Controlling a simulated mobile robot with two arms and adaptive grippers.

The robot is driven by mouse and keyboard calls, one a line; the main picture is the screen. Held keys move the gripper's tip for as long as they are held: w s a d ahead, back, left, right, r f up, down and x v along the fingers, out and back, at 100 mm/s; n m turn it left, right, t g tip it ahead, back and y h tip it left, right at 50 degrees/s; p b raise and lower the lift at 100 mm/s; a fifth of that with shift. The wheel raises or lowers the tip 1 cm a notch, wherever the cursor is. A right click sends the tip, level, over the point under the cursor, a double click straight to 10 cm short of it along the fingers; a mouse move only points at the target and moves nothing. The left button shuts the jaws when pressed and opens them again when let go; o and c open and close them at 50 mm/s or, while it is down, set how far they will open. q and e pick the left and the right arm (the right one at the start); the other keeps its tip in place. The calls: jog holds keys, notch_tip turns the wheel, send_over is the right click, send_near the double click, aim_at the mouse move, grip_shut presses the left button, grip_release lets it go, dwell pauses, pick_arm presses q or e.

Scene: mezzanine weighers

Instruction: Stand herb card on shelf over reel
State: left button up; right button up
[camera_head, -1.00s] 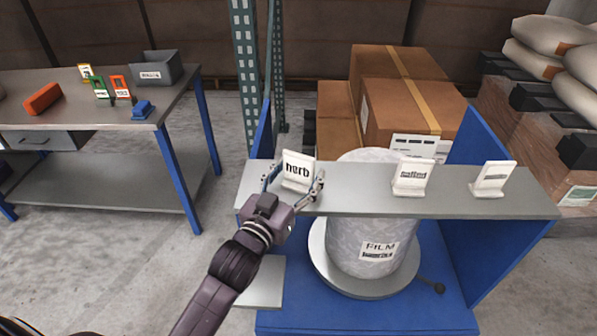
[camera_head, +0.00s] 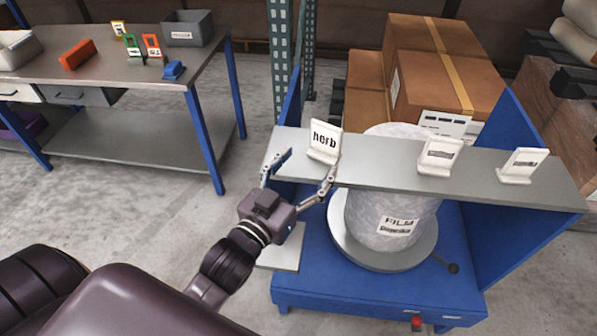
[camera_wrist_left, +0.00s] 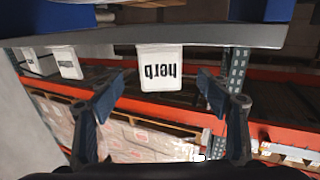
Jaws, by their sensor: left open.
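The white herb card (camera_head: 325,142) stands upright, leaning slightly back, near the left end of the grey shelf (camera_head: 385,171). My left gripper (camera_head: 301,172) is open and empty, in front of and below the card, its fingers apart. In the left wrist view the herb card (camera_wrist_left: 161,68) appears upside down, beyond and between the open fingertips (camera_wrist_left: 159,88), clear of both. The reel labelled film (camera_head: 388,205) stands under the shelf, its top rising behind it. My right gripper is not in view.
Two other white cards stand on the shelf, one near the middle (camera_head: 439,155) and one at the right (camera_head: 521,166). Blue side panels (camera_head: 517,185) flank the reel. Cardboard boxes (camera_head: 436,75) stand behind. A workbench (camera_head: 120,82) with small items is at the left.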

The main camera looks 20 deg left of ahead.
pick_arm(q)
jog(key=shift+s+a, duration=0.15)
jog(key=shift+s, duration=0.75)
jog(key=shift+s+a, duration=0.1)
jog(key=shift+s, duration=0.75)
